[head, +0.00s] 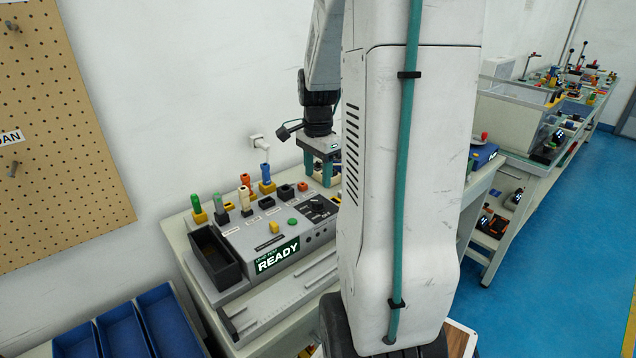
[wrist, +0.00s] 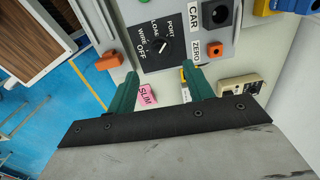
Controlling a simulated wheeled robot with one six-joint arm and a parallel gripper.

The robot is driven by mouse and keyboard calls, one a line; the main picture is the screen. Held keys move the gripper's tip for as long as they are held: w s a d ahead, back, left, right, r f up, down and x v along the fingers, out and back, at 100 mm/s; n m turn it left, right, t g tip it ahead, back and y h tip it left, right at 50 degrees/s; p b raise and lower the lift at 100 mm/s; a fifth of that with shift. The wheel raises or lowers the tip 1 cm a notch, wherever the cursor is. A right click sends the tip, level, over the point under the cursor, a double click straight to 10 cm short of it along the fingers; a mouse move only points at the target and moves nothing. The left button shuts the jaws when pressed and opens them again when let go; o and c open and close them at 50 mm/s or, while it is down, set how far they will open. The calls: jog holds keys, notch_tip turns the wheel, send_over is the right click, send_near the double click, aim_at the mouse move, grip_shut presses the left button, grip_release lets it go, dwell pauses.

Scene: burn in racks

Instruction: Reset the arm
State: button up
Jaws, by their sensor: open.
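My gripper (head: 321,172) is on my raised arm over the right end of the grey test station (head: 262,238) in the head view. Its teal fingers point down, partly hidden behind my arm's large white link. In the wrist view my gripper (wrist: 160,72) is open, with a wide gap and nothing held between the fingers. Beyond the fingertips is a black rotary dial (wrist: 165,46) marked PORT, LOAD, WIRE and OFF. An orange button (wrist: 213,50) labelled ZERO sits beside it. Whether the fingers touch anything below cannot be told.
The station's screen (head: 277,256) reads READY. Coloured plugs (head: 265,172) stand upright along its back, near the wall. A black open bin (head: 214,256) is at its left end. A pink SLIM tag (wrist: 147,95) lies near the fingers. Blue floor (head: 540,235) is clear at right.

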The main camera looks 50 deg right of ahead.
jog(key=shift+r, duration=0.1)
dwell(0.6)
jog(key=shift+n, duration=0.3)
jog(key=s+a+r+n, duration=0.3)
jog(key=a+n, duration=0.3)
jog(key=a, duration=0.4)
jog(key=s+a+r+n+t, duration=0.1)
jog(key=s+a+r+n, duration=0.2)
jog(key=a, duration=0.7)
jog(key=s+a+r+n, duration=0.3)
jog(key=s+a+n, duration=0.3)
jog(key=a+n, duration=0.4)
jog(key=shift+s+n, duration=0.4)
jog(key=shift+n, duration=0.2)
jog(key=shift+c, duration=0.3)
